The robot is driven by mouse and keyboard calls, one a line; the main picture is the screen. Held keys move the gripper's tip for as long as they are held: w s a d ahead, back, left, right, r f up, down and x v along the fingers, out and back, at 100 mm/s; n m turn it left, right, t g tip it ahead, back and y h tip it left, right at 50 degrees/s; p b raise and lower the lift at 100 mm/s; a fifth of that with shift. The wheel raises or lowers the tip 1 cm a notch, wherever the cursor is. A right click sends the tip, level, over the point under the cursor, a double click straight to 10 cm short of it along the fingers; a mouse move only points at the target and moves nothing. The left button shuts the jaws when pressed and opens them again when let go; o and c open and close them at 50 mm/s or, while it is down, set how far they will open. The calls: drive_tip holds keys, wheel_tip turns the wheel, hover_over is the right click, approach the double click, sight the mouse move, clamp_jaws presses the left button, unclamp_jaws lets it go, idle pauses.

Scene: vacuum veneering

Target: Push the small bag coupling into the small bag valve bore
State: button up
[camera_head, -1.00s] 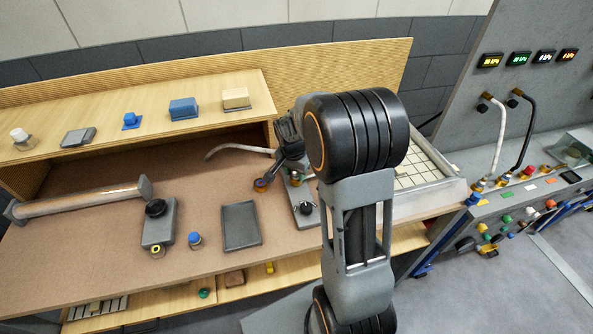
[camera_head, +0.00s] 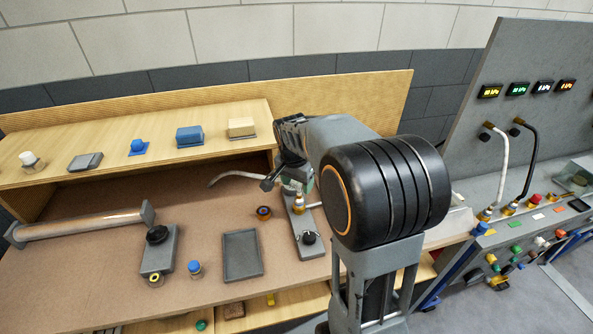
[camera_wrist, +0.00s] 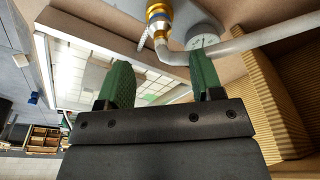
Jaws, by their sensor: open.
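My gripper (camera_head: 288,184) is small and partly hidden behind my arm in the head view, above the bench near a grey valve block (camera_head: 308,240). In the wrist view its two green-padded jaws (camera_wrist: 160,72) are apart, with nothing clearly held between them. Just beyond the tips is a brass fitting with a blue ring (camera_wrist: 157,14), joined by a bent grey hose (camera_wrist: 235,42). This looks like the bag coupling; whether it is in a bore cannot be told. A brass fitting (camera_head: 298,204) also stands on the block in the head view.
A dark ring-shaped piece (camera_head: 263,212) lies left of the block, and a shallow grey tray (camera_head: 243,255) is farther left. A wooden shelf (camera_head: 120,155) stands behind. Hoses (camera_head: 498,165) hang at the right panel.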

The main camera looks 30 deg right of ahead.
drive_tip(key=shift+s+a+r, duration=0.1)
drive_tip(key=shift+a+r, duration=0.1)
drive_tip(key=shift+r, duration=1.15)
drive_tip(key=shift+s+a+r, duration=0.1)
drive_tip(key=shift+a+r, duration=0.05)
drive_tip(key=shift+r, duration=1.15)
